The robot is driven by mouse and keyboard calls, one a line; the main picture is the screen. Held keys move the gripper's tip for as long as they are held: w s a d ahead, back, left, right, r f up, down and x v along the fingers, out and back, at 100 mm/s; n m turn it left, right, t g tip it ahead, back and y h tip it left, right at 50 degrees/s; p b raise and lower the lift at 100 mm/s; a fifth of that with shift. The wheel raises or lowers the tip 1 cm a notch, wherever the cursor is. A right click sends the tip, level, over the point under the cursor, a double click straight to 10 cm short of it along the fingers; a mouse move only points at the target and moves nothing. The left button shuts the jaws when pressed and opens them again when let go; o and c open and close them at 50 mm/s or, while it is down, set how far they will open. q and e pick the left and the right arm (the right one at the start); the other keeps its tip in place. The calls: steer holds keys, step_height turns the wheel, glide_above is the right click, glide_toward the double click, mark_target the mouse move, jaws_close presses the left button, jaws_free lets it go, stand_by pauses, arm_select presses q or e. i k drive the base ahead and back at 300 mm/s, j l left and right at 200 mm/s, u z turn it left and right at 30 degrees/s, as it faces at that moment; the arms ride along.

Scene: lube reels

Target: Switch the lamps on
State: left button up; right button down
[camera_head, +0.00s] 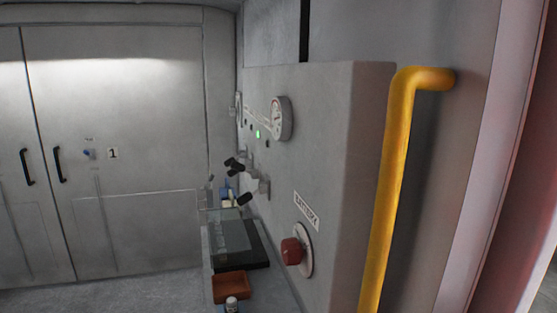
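A grey control panel (328,150) stands on the right and is seen at a steep angle. On it are a round white dial (282,119), a small lit green light (258,134) and several black-handled levers or valves (246,199). A small blue switch or lock (89,154) sits on the cabinet doors at the left, beside a "1" label (113,153). I cannot tell which control works the lamps. Neither gripper shows.
A yellow handrail (391,190) stands upright at the near right, in front of the panel edge. Grey cabinet doors (130,95) with black handles close the left. Below the panel are a dark tray (254,251), a brown-red bin (231,286) and a small bottle (231,304).

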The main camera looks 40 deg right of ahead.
mark_target(227, 162)
steer(key=i+j+z, duration=0.1)
steer(key=j+z, duration=0.6)
steer(key=z, duration=0.15)
steer(key=j+z, duration=0.4)
steer(key=i+j+u, duration=0.1)
steer(key=j, duration=0.25)
steer(key=i+j+u, duration=0.25)
steer(key=i+u, duration=0.15)
steer(key=i+j+u, duration=0.1)
steer(key=i+u, duration=0.3)
steer(key=i+j+z, duration=0.15)
steer(key=z, duration=0.25)
steer(key=i+j+z, duration=0.25)
steer(key=z, duration=0.15)
steer(key=i+j+z, duration=0.25)
steer(key=z, duration=0.15)
